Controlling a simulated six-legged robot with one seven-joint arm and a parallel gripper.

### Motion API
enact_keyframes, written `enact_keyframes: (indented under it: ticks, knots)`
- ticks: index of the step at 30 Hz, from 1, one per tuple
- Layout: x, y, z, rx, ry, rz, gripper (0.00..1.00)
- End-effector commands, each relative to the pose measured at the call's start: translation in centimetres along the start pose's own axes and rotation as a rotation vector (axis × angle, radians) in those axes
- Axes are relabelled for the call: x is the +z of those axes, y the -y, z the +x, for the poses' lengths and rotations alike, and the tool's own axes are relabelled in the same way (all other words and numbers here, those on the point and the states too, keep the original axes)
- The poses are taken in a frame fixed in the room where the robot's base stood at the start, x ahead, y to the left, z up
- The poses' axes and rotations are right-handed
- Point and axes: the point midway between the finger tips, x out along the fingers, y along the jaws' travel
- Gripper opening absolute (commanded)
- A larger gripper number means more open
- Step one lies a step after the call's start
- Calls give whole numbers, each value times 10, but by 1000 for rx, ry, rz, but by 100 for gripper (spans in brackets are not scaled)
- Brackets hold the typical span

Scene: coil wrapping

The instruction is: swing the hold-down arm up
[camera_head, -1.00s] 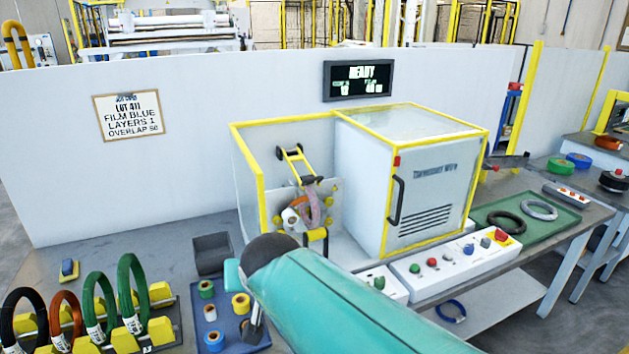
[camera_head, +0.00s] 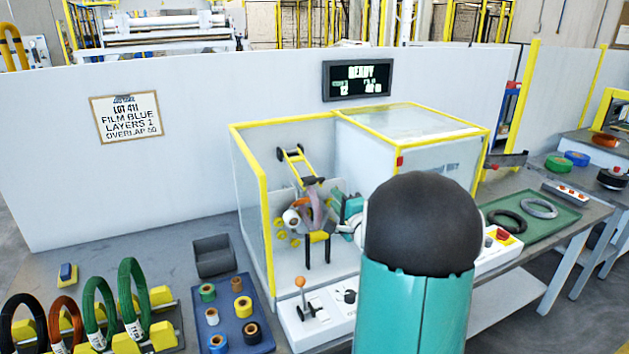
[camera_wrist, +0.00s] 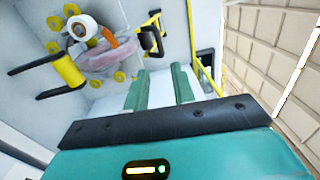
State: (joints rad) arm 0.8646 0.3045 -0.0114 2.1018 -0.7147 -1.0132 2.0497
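Inside the yellow-edged machine, a yellow arm frame with a black roller end (camera_head: 291,153) slants up and left above a pinkish-grey coil (camera_head: 314,210). A yellow roller (camera_head: 316,237) with two black rods sits below the coil. I cannot tell for certain which of these is the hold-down arm. In the wrist view, the yellow-framed black part (camera_wrist: 151,39) lies just beyond my fingertips, and the yellow roller (camera_wrist: 68,71) is at the left. My gripper (camera_wrist: 160,69) has its two green fingers apart, with nothing between them. My arm hides part of the machine's right side.
A white roll (camera_head: 290,217) and yellow guide rollers surround the coil. The machine's glass side (camera_head: 252,200) and yellow posts border the space. A control panel with an orange-knobbed lever (camera_head: 301,284) lies in front. A tray of small rolls (camera_head: 240,330) and racked coils stand left.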

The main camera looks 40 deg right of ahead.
Motion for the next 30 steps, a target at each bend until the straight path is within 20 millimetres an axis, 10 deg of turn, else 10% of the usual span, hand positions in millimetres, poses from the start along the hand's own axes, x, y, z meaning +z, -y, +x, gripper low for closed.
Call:
enact_keyframes:
  ticks: [18,30]
  knots:
    - [3,-1,115,1,0,-3,26]
    - [2,0,129,2,-1,-3,26]
